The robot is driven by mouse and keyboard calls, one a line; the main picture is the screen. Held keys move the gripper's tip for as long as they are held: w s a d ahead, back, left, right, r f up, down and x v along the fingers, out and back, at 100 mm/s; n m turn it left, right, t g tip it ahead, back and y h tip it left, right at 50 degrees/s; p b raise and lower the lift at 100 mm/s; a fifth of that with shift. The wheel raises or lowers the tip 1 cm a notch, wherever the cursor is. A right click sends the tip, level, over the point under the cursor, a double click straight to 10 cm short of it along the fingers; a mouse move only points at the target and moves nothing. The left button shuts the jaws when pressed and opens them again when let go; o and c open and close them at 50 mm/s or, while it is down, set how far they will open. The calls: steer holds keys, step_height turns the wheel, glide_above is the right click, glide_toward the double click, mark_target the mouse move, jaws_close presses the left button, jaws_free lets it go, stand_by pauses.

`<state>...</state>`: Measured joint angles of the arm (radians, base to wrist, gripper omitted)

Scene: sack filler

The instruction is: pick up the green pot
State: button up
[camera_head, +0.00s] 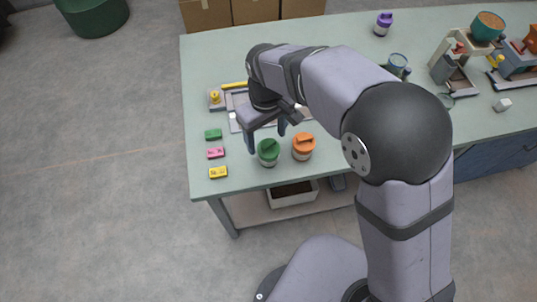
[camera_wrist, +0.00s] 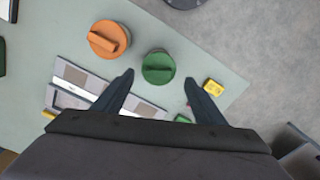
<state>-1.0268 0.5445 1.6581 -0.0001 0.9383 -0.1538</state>
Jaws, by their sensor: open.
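The green pot (camera_head: 268,152) has a round green lid with a raised bar grip and a pale body. It stands upright near the front edge of the table. In the wrist view the green pot (camera_wrist: 158,67) lies just beyond the fingertips, between their lines. My gripper (camera_head: 266,140) is open and empty above and behind the pot, apart from it as far as I can tell. Its two dark fingers show spread in the wrist view (camera_wrist: 159,80). Their height over the lid is hard to judge.
An orange-lidded pot (camera_head: 303,146) stands close to the right of the green one. Green, pink (camera_head: 215,153) and yellow (camera_head: 218,172) blocks lie to the left. A grey tray-like fixture (camera_head: 236,100) is behind, partly hidden by my arm. A purple-lidded pot (camera_head: 383,23) is far back.

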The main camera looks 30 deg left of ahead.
mark_target(269, 148)
steer(key=shift+f+p, duration=0.3)
steer(key=shift+f, duration=0.75)
steer(key=shift+d+f+p, duration=0.2)
steer(key=shift+f+p, duration=0.4)
steer(key=shift+f, duration=0.3)
steer(key=shift+d+f+p, duration=0.15)
steer(key=shift+f+p, duration=0.45)
steer(key=shift+f, duration=1.1)
steer(key=shift+w, duration=0.1)
steer(key=c, duration=1)
